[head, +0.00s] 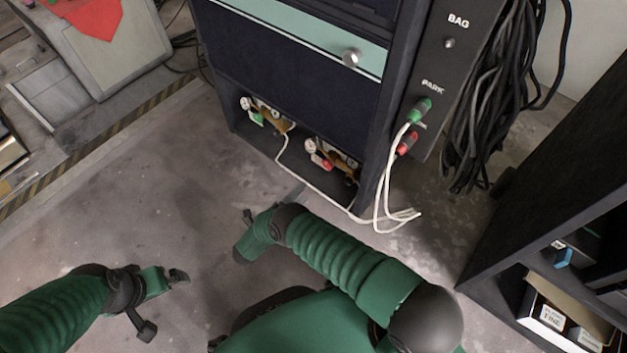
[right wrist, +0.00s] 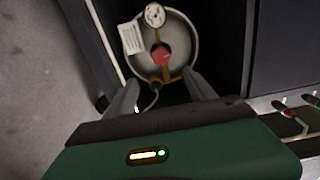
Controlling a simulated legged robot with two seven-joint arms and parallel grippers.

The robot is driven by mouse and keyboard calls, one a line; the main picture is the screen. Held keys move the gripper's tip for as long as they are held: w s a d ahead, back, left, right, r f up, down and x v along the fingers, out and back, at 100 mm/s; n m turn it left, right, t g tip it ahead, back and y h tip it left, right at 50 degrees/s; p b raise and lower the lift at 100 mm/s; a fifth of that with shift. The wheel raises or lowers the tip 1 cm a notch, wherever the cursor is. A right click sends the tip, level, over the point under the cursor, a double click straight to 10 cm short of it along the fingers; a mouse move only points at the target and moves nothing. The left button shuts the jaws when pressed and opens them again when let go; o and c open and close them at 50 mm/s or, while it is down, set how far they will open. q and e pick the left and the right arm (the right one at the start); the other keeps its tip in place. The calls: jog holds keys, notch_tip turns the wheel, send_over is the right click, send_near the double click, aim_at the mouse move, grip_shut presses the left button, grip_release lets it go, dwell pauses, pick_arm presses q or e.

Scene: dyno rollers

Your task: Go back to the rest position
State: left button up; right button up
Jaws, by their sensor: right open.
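My right gripper (head: 268,207) is low in front of the dark cabinet (head: 285,65) in the head view, partly hidden by its own wrist. In the right wrist view the right gripper (right wrist: 160,88) is open, its two grey fingers spread with nothing held. Beyond the fingers is a round grey cylinder top (right wrist: 140,62) with a red centre, a dial gauge (right wrist: 155,15) and a white tag (right wrist: 131,38). I cannot tell whether the fingers touch it. My left gripper (head: 165,292) is over bare floor at the lower left; its jaw opening is unclear.
The cabinet's bottom bay holds a green-marked valve (head: 265,115) and a red-marked valve (head: 330,158) with gauges. White hoses (head: 382,185) hang at its right edge. Black cables (head: 490,100) hang beside it. A dark shelf (head: 545,205) stands right. Floor at left is clear.

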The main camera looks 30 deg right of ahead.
jog(key=shift+v, duration=1)
jog(key=shift+d, duration=0.1)
